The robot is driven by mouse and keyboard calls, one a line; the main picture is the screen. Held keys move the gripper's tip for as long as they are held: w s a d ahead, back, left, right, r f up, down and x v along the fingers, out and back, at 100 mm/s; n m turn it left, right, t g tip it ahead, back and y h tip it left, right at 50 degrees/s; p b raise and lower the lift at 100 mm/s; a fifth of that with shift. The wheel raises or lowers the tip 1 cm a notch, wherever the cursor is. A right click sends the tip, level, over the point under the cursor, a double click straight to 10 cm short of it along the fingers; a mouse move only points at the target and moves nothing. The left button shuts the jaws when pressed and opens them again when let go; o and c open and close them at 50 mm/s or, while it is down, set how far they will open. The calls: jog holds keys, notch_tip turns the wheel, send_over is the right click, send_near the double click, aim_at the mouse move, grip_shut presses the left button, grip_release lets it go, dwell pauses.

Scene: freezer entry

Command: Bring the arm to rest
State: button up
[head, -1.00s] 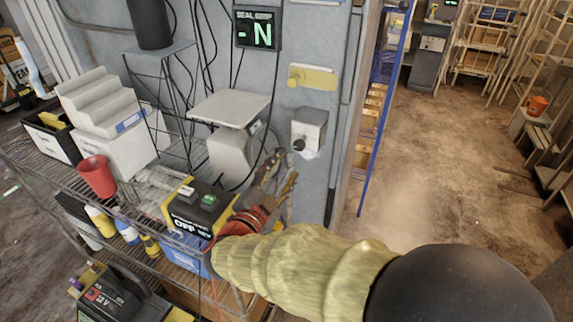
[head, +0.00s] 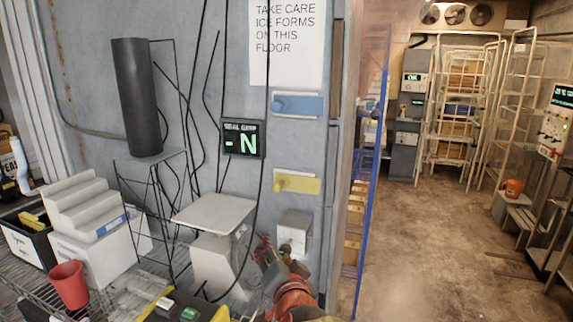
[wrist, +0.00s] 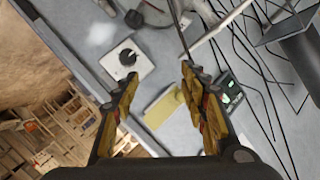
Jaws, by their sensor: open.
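My gripper (head: 272,258) shows at the bottom middle of the head view, in front of the grey wall and just lower left of a grey box with a knob. In the wrist view my gripper (wrist: 163,88) has its two yellow-brown fingers spread apart, with nothing between them but a view of the wall. The red wrist part of my arm (head: 292,293) shows at the lower edge; most of the arm is out of the picture.
The knob box (head: 295,229) is on the wall, below a yellow latch plate (head: 300,182) and a display (head: 243,139). A wire shelf (head: 20,275) at left holds a red cup (head: 69,285) and a white stepped block (head: 82,205). Open floor (head: 430,225) lies through the doorway at right.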

jog(key=s+d+f+n+g+h, duration=0.1)
jog(key=s+d+f+n+g, duration=0.2)
jog(key=s+d, duration=0.7)
jog(key=s+d+f+n+g+h, duration=0.2)
jog(key=s+d+f+g, duration=0.4)
jog(key=s+d, duration=0.5)
jog(key=s, duration=0.7)
jog(key=shift+d+n, duration=0.25)
jog(key=shift+n, duration=0.15)
jog(key=shift+s, duration=0.1)
